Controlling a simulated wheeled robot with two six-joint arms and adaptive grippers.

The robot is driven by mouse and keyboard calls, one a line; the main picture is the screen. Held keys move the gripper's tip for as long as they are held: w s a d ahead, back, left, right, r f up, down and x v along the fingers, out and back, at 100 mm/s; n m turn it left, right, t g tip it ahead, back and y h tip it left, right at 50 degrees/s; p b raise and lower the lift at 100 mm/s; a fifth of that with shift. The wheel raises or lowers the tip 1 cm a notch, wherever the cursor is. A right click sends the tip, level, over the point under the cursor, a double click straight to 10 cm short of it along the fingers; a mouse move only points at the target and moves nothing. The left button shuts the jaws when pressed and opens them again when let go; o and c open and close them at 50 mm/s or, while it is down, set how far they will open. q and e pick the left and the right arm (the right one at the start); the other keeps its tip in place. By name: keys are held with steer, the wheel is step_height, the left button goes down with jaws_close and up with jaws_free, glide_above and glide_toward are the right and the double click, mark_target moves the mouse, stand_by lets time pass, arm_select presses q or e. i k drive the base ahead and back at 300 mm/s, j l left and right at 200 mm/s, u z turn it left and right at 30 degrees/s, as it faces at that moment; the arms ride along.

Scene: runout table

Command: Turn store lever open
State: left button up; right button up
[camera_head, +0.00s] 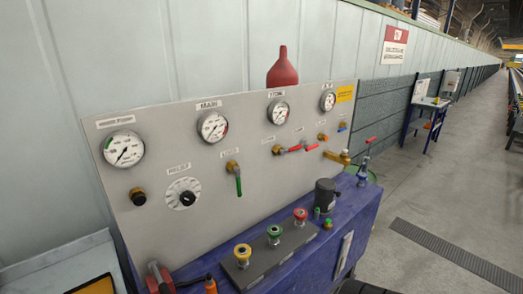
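A grey control panel (218,155) carries the valves. A brass valve with a red lever (294,150) sits below the gauge (278,112) whose label seems to read STORE. The red lever points right, nearly level. A second red handle (312,147) lies close to its tip. A green lever (239,185) hangs down from a brass valve to the left. A small blue lever (342,128) is at the upper right. The small labels by the levers are too blurred to read, so I cannot tell for sure which is the store lever. Neither gripper is in view.
A blue bench (358,212) under the panel holds a box with yellow, green and red knobs (272,240) and a black cylinder (325,194). A brass tap (338,157) juts out at the panel's right. A red bottle (282,68) stands behind.

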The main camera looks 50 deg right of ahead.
mark_target(282, 152)
steer(key=z, duration=1.95)
